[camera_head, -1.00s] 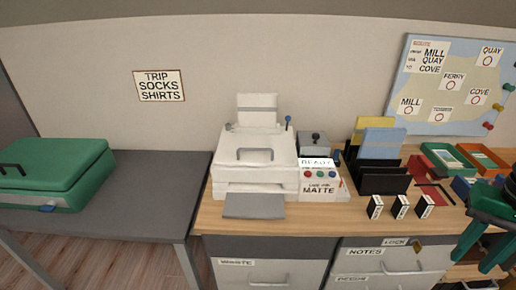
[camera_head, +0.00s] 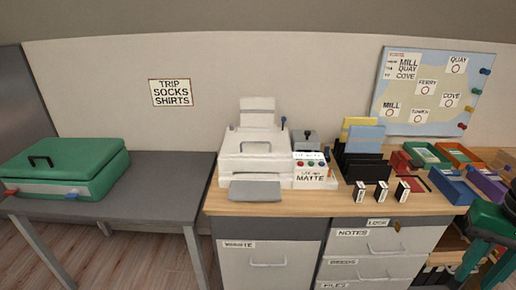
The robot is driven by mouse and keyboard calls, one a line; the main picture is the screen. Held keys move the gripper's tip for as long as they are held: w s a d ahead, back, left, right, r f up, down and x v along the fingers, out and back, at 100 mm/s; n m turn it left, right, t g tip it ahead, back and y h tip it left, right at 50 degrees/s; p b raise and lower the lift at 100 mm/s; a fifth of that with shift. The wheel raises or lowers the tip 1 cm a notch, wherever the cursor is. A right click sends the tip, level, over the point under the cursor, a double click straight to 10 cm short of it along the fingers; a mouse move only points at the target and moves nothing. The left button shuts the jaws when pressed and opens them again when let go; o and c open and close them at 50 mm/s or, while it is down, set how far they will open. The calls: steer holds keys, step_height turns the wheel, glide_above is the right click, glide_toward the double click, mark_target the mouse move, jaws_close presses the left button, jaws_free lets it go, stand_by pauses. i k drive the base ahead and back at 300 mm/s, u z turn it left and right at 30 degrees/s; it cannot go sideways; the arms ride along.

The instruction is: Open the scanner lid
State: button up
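The white scanner (camera_head: 254,158) stands on the wooden desk, against the wall. Its lid (camera_head: 256,144) is shut, with a grey handle on top. A grey tray (camera_head: 255,190) juts out at its front, and a panel with coloured buttons (camera_head: 310,165) is at its right side. My gripper (camera_head: 478,262) is at the lower right edge of the head view, dark green and partly cut off, well to the right of the scanner and apart from it. Its fingers are too small and cropped to tell if it is open or shut.
A green suitcase (camera_head: 66,168) lies on the grey table (camera_head: 165,177) at left. Black file holders (camera_head: 362,166), small black-and-white boxes (camera_head: 381,194) and coloured trays (camera_head: 455,187) crowd the desk right of the scanner. Drawers (camera_head: 370,249) are below. The desk's front edge before the scanner is clear.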

mark_target(235, 144)
steer(key=u, duration=0.25)
steer(key=i, duration=0.95)
steer(key=u, duration=0.35)
